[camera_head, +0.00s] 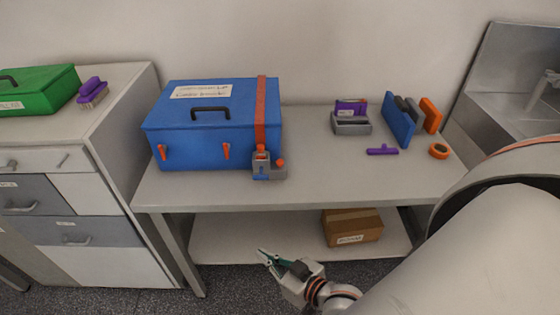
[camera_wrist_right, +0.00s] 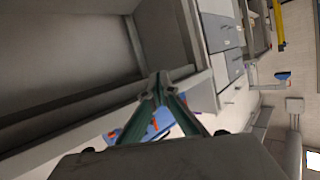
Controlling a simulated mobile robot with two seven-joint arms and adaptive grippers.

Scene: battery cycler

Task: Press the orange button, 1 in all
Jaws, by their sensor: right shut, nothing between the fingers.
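An orange strap runs down the case to this device. My right gripper (camera_head: 264,255) is below and in front of the tabletop, well apart from the button. Its fingers are shut and empty. In the right wrist view the shut fingertips (camera_wrist_right: 158,82) show in front of the table, with part of the blue case (camera_wrist_right: 158,126) behind them. The button cannot be made out there. My left gripper is not in view.
The blue case (camera_head: 190,133) stands on the left half of the table (camera_head: 320,185). A grey and purple holder, blue and orange panels (camera_head: 398,120) and an orange tape roll (camera_head: 438,151) are at the right. A cardboard box (camera_head: 352,227) lies on the lower shelf. Drawers stand left.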

